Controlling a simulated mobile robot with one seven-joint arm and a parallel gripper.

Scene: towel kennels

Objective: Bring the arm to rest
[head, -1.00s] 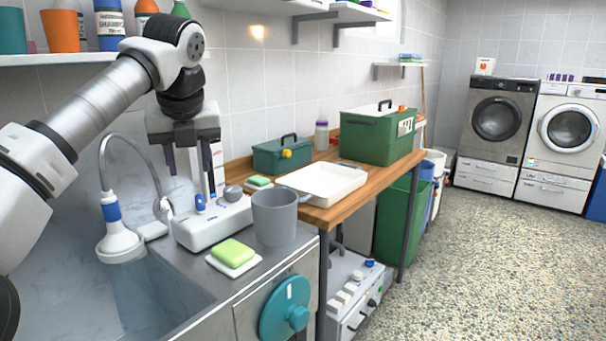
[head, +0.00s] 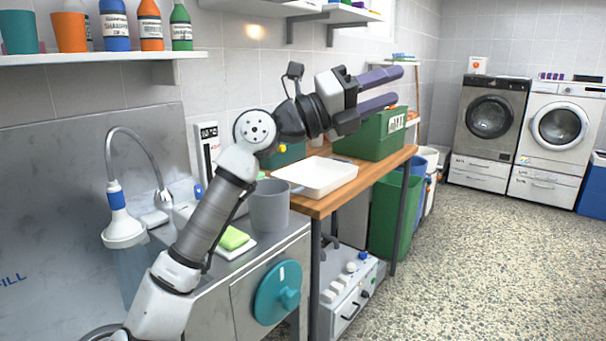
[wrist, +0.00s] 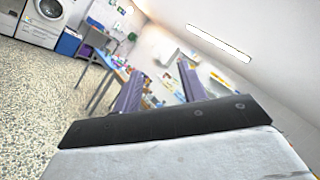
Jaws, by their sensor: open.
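My gripper (head: 381,89) is raised in the head view, in front of the green box (head: 372,136) on the wooden table. Its two purple-grey fingers point to the right and stand apart, with nothing between them. In the wrist view my gripper (wrist: 160,86) also shows two spread fingers with only the distant room between them. My arm rises from the bottom of the head view, passing in front of the sink counter, and bends at the elbow toward the right.
A grey bucket (head: 269,208) and a green sponge (head: 233,238) are on the counter by my arm. A white tray (head: 318,177) lies on the wooden table (head: 330,203). A shelf (head: 110,57) with bottles hangs upper left. Open floor (head: 480,250) lies to the right.

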